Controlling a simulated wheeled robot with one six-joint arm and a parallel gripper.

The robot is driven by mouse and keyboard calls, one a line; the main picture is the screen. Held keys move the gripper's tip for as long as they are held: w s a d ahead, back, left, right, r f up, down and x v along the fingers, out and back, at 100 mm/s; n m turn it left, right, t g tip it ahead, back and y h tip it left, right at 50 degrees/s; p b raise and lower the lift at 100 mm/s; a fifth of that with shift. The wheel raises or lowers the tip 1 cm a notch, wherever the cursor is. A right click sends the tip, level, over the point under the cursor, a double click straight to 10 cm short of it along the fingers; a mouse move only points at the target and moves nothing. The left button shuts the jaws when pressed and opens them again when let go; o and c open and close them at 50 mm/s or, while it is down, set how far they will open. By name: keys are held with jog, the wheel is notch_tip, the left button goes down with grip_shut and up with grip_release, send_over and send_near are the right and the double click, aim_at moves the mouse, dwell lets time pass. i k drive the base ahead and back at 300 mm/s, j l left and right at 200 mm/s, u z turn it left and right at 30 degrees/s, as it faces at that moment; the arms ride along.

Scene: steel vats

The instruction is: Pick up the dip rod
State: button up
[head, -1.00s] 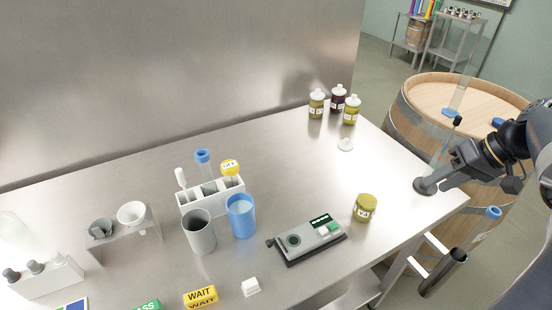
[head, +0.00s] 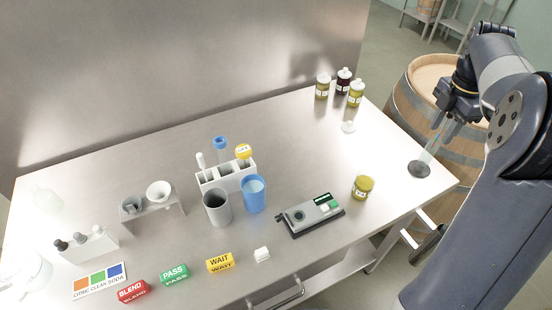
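I cannot tell for certain which item is the dip rod. A white rack (head: 226,180) on the bench holds several upright items: one with a white end (head: 201,160), one with a blue top (head: 221,143) and one with a yellow labelled top (head: 244,152). A clear tall tube (head: 433,148) stands on a dark round base (head: 419,169) at the bench's right corner. My gripper (head: 447,121) points down at the upper part of this tube and hides its top. Its fingers are too dark and small to show whether they are open or hold anything.
A grey cup (head: 217,208) and a blue cup (head: 254,195) stand before the rack. A grey meter (head: 311,215) and an olive jar (head: 362,187) lie toward the right. Coloured blocks line the front edge. A barrel (head: 400,105) stands behind the right edge. The bench between is clear.

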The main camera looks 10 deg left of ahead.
aim_at(202, 164)
jog(key=j+u, duration=0.1)
jog(key=u, duration=0.3)
jog(key=j+u, duration=0.15)
jog(key=u, duration=0.3)
jog(key=j+u, duration=0.15)
jog(key=u, duration=0.25)
jog(key=j+u, duration=0.1)
jog(key=u, duration=0.35)
